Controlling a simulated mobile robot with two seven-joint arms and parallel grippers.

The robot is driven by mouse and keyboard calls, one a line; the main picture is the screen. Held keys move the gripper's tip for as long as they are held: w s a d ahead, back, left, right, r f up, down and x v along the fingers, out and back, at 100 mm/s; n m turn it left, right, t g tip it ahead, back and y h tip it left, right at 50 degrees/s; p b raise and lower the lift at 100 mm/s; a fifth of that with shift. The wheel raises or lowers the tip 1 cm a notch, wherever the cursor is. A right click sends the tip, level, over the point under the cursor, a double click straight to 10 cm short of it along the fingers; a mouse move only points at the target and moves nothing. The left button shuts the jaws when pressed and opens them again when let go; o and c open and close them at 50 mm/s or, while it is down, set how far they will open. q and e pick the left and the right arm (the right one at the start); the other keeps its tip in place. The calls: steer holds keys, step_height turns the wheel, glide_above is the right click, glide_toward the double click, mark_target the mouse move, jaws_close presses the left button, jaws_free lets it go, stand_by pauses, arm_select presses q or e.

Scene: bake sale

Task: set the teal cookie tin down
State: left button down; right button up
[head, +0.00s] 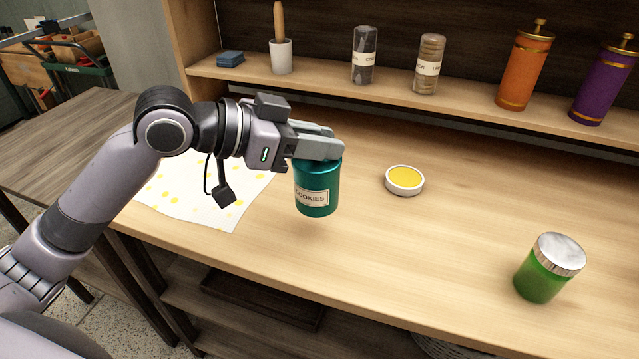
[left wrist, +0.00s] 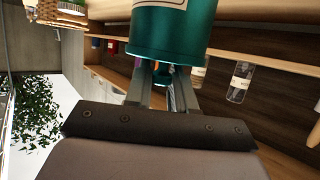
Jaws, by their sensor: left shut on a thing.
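The teal cookie tin (head: 317,190) is a cylinder with a pale label reading COOKIES. My left gripper (head: 325,152) comes in from the left and is shut on the tin near its top. The tin is upright, near the front half of the wooden counter (head: 420,250); it looks held a little above the surface, though the gap is hard to judge. In the left wrist view the tin (left wrist: 170,35) fills the top middle, between the fingers (left wrist: 165,85). My right gripper is not in view.
A yellow-topped white round dish (head: 404,180) lies right of the tin. A green jar with a silver lid (head: 546,268) stands at the front right. A yellow-spotted white cloth (head: 190,205) lies behind my arm. The shelf (head: 400,97) holds jars and tall grinders. The counter's middle is clear.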

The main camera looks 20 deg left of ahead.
mark_target(317, 178)
arm_select(q)
steer(key=shift+f+b, duration=0.55)
steer(key=shift+f, duration=2.7)
steer(key=shift+f, duration=0.15)
steer(key=c, duration=1)
jaws_free()
steer(key=shift+o, duration=0.2)
steer(key=shift+a+r, duration=0.1)
steer(key=shift+r, duration=0.1)
steer(key=v, duration=1.1)
steer(key=shift+s+a+r+b, duration=0.15)
steer(key=shift+s+a+b, duration=0.1)
steer(key=shift+b, duration=0.2)
